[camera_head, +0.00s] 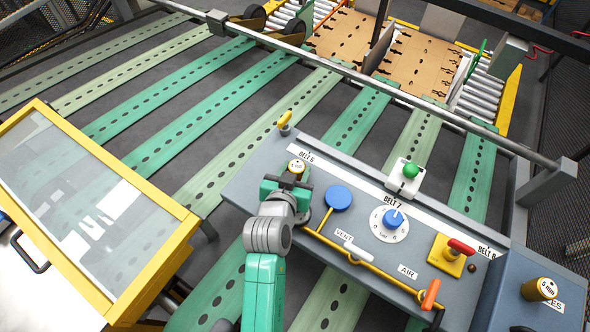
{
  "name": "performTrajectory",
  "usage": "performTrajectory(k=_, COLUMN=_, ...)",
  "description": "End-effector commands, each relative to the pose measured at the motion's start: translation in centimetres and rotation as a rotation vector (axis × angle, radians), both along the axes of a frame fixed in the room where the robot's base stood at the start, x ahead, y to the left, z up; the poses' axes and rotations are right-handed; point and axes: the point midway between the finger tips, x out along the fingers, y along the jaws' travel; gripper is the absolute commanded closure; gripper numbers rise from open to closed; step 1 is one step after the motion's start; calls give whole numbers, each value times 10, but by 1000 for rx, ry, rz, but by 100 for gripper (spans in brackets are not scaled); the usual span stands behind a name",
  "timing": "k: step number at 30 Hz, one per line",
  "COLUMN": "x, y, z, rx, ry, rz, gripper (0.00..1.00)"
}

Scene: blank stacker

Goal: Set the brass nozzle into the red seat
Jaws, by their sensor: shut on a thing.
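A brass nozzle (297,167), a short cylinder with a pale marked top, stands at the left part of the grey control panel, below the "BELT 6" label. My gripper (293,178) is at it, with its dark fingers shut on it. My wrist and fingers hide its lower part, so I cannot tell whether it touches the panel. A second brass cylinder (539,289), marked "5 mm", stands upright at the panel's right end. I cannot make out a red seat; it may be hidden behind my gripper and wrist.
The panel (335,170) carries a blue disc (338,197), a blue dial (391,219), a green knob (411,171), a red-handled lever (460,247) and yellow pipes with an orange handle (430,294). A yellow-framed glazed cover (95,200) stands left. Green belts run behind.

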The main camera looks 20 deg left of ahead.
Motion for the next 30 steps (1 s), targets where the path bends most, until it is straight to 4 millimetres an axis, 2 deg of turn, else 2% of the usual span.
performTrajectory(k=4, x=0, y=0, z=-4, rx=0, ry=-1, rz=0, gripper=89)
performTrajectory(k=5, x=0, y=0, z=-3, rx=0, ry=0, rz=0, gripper=58)
performTrajectory(k=8, x=0, y=0, z=-3, rx=0, ry=0, rz=0, gripper=40)
performTrajectory(k=18, x=-4, y=0, z=2, rx=0, ry=0, rz=0, gripper=40)
performTrajectory(k=20, x=-14, y=-1, z=5, rx=1, ry=-1, rz=1, gripper=40)
performTrajectory(k=27, x=-71, y=-8, z=28, rx=1, ry=0, rz=1, gripper=40)
performTrajectory(k=30, x=-89, y=-11, z=36, rx=1, ry=0, rz=2, gripper=40)
